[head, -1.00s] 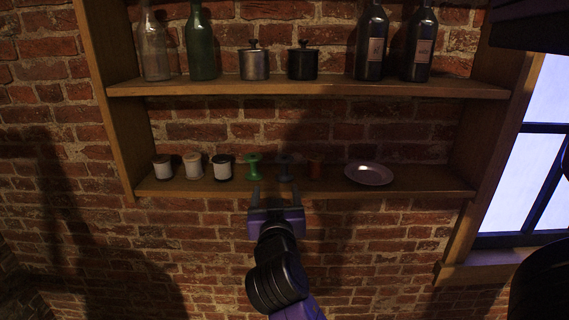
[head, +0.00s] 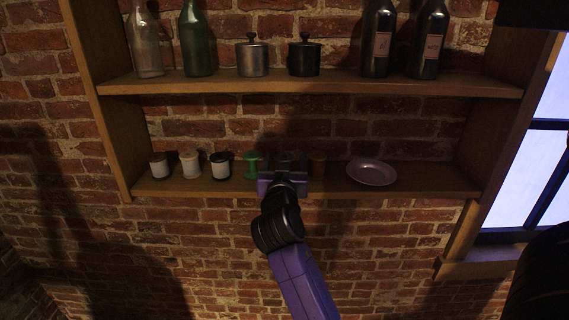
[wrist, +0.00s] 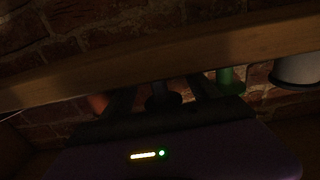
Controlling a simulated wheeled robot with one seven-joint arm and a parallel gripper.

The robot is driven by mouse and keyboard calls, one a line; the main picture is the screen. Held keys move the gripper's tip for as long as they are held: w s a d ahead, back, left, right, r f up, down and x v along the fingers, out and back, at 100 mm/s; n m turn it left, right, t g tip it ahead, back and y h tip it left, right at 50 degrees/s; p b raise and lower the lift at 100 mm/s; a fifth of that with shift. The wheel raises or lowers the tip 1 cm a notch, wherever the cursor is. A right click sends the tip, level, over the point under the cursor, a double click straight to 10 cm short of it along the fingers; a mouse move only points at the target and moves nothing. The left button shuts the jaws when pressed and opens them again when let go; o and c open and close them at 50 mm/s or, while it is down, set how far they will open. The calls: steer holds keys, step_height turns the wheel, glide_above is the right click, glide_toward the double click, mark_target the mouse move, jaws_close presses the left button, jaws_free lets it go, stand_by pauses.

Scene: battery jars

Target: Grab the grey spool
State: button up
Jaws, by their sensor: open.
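The grey spool (wrist: 163,98) shows dark in the wrist view, between the two fingers of my gripper (wrist: 162,95). The fingers are open, one on each side of it; I cannot tell whether they touch it. In the head view my gripper (head: 285,162) is at the lower shelf, and it hides the spool. The green spool (head: 252,165) stands just left of my gripper in the head view; it also shows in the wrist view (wrist: 230,80).
A brown-orange spool (head: 318,163) stands close on the right, and a plate (head: 371,172) lies beyond it. Several white jars (head: 190,166) stand at the left. The upper shelf (head: 330,88) with bottles and pots is above. The lower shelf (head: 420,187) is bare right of the plate.

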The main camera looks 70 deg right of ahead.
steer(key=shift+x, duration=0.75)
steer(key=c, duration=1.4)
